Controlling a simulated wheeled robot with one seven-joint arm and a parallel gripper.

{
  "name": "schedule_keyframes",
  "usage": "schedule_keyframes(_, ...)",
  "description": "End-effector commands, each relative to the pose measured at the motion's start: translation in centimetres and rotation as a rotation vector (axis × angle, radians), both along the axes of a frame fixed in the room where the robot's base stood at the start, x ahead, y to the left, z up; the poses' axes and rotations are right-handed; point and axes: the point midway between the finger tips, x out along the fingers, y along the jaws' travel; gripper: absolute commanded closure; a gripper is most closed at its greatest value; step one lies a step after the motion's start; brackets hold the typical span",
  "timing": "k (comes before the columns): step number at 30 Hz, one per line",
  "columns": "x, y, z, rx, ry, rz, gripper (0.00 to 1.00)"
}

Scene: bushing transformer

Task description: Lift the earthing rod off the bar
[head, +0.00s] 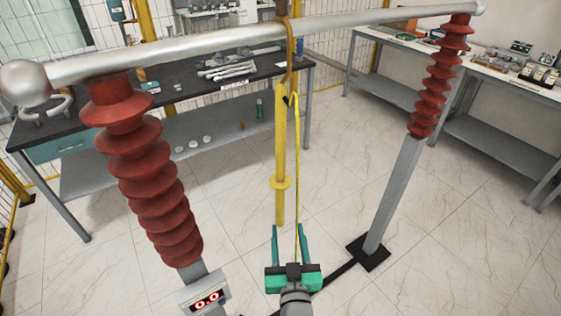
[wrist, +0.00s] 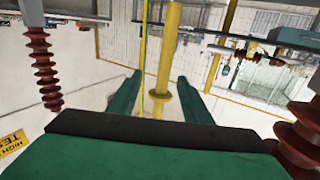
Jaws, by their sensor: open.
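The yellow earthing rod (head: 280,145) hangs upright from the silver bar (head: 180,46), its brown hook (head: 291,40) over the bar's middle. My green gripper (head: 289,228) is open and empty, near the rod's lower end. In the wrist view the rod (wrist: 171,45) and its collar (wrist: 160,96) appear between the two fingers (wrist: 158,83). I cannot tell how far the rod is from the fingertips.
Two red ribbed insulators, left (head: 150,180) and right (head: 440,80), carry the bar. A dark workbench (head: 180,80) stands behind, and pale benches (head: 490,85) stand at right. The floor around the rod is open.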

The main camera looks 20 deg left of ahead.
Motion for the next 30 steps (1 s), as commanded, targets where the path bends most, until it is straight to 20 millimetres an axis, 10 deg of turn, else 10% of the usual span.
schedule_keyframes(30, 9.2, 5.2, 2.1, 0.001, -0.019, 0.035, 0.55)
